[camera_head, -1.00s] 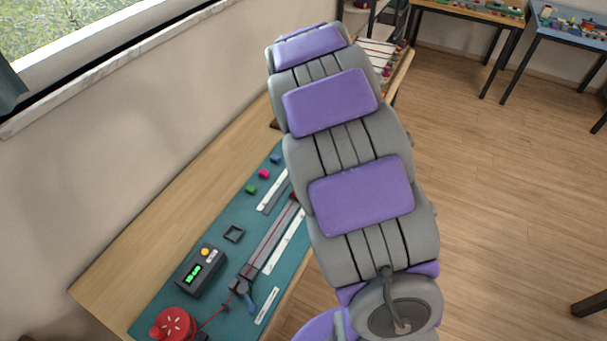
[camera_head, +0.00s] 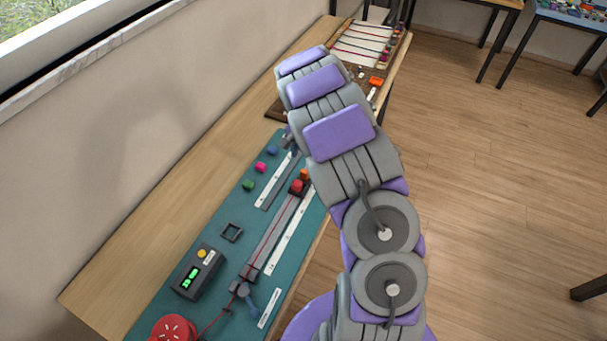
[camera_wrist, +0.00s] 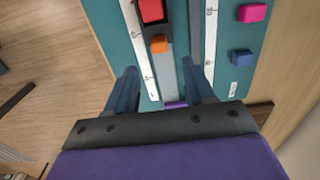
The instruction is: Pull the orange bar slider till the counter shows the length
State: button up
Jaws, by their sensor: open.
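The orange bar (camera_head: 304,174) sits by a red block (camera_head: 297,187) at the far end of a grey rail on the green mat (camera_head: 200,235). In the wrist view the orange bar (camera_wrist: 159,45) lies just beyond my fingertips, roughly between their lines, with the red block (camera_wrist: 151,10) past it. My gripper (camera_wrist: 160,68) is open, with no object held; I cannot tell if a finger touches the bar. In the head view my arm hides most of the gripper. The counter (camera_head: 197,272) has a lit green display, too small to read, and a yellow button.
White rulers (camera_head: 290,232) flank the rails. A red spool (camera_head: 172,330) with red cord and a blue-handled lever (camera_head: 248,298) are at the near end. Pink (camera_head: 260,167), blue (camera_head: 272,151) and green (camera_head: 248,185) blocks line the mat's left. A corded board (camera_head: 362,45) stands behind.

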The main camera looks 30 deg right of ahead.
aim_at(304, 171)
notch_tip(304, 171, down, 10)
jog(key=shift+d+f+b, duration=0.1)
jog(key=shift+b, duration=0.8)
jog(key=shift+c, duration=0.3)
grip_shut()
